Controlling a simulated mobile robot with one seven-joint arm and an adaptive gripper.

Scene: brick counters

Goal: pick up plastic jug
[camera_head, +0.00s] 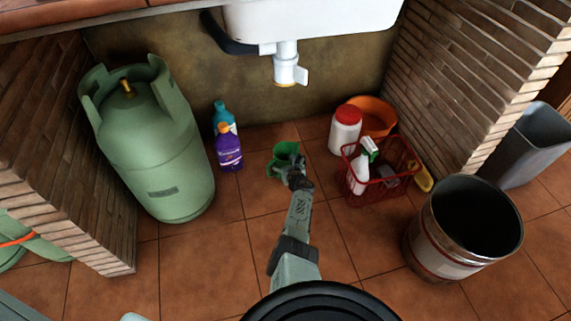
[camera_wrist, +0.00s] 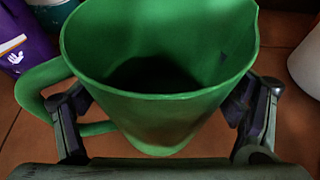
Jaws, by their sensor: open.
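A green plastic jug (camera_head: 286,153) stands on the tiled floor under the sink. In the wrist view the jug (camera_wrist: 160,100) is large and close, with its open mouth up, its handle on the left and its spout at the upper right. My gripper (camera_head: 297,178) reaches down to the near side of the jug. In the wrist view my gripper (camera_wrist: 158,112) is open, with one finger on each side of the jug. The left finger overlaps the handle area. I cannot tell whether either finger touches the jug.
A purple bottle (camera_head: 229,148) and a teal bottle (camera_head: 223,117) stand left of the jug, beside a green gas cylinder (camera_head: 165,150). Right are a white red-lidded container (camera_head: 345,130), a red basket (camera_head: 377,194) and a metal bucket (camera_head: 436,255). The sink (camera_head: 310,22) hangs above.

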